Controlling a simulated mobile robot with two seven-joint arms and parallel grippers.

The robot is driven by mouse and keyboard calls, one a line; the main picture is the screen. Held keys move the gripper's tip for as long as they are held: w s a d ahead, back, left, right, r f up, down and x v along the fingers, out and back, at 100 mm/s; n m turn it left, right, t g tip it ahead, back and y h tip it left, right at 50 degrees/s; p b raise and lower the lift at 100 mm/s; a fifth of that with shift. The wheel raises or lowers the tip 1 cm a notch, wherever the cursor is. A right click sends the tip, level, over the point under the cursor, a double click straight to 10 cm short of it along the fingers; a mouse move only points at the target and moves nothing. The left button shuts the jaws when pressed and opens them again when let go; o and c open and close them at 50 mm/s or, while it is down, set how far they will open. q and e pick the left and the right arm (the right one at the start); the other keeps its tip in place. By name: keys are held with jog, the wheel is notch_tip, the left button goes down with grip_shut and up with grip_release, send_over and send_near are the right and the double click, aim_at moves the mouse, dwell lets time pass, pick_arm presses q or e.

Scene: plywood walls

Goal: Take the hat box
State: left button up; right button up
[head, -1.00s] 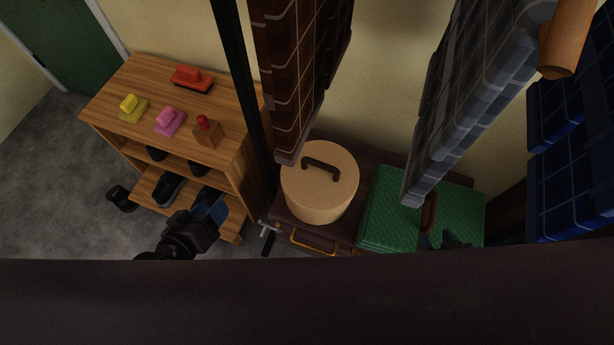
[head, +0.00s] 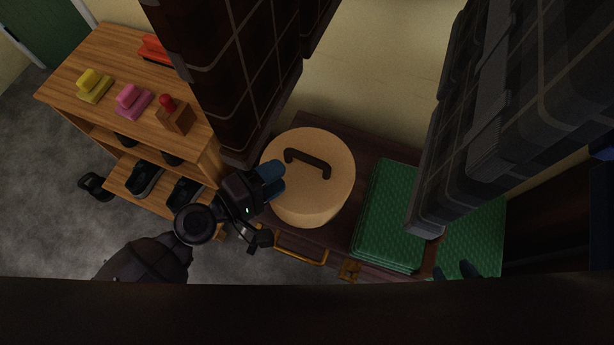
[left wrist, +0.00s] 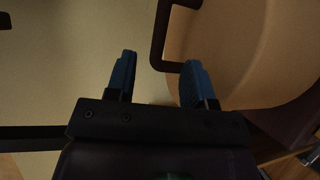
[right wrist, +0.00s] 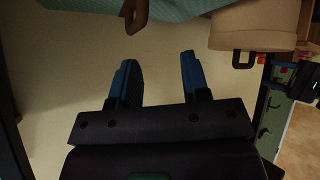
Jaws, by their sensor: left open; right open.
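The hat box (head: 312,208) is a tan round box with a dark brown handle (head: 307,162) on its lid. It stands upright on a dark wooden chest. My left gripper (head: 277,180) is open and empty at the left side of the hat box in the head view. In the left wrist view, its open fingers (left wrist: 160,78) are beside the box's handle (left wrist: 160,40) and the tan lid (left wrist: 240,45). My right gripper (head: 458,271) shows only its fingertips over the green case in the head view. In the right wrist view it is open and empty (right wrist: 158,72), with the hat box (right wrist: 258,25) at upper right.
A green woven case (head: 385,222) lies right of the hat box on the chest (head: 330,130). Dark plaid garments (head: 235,75) hang over the left, grey ones (head: 490,110) over the right. A wooden shelf (head: 100,50) with brushes and shoes stands left.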

aim_at(304, 161)
pick_arm(q)
jog(key=shift+x, duration=3.85)
grip_shut()
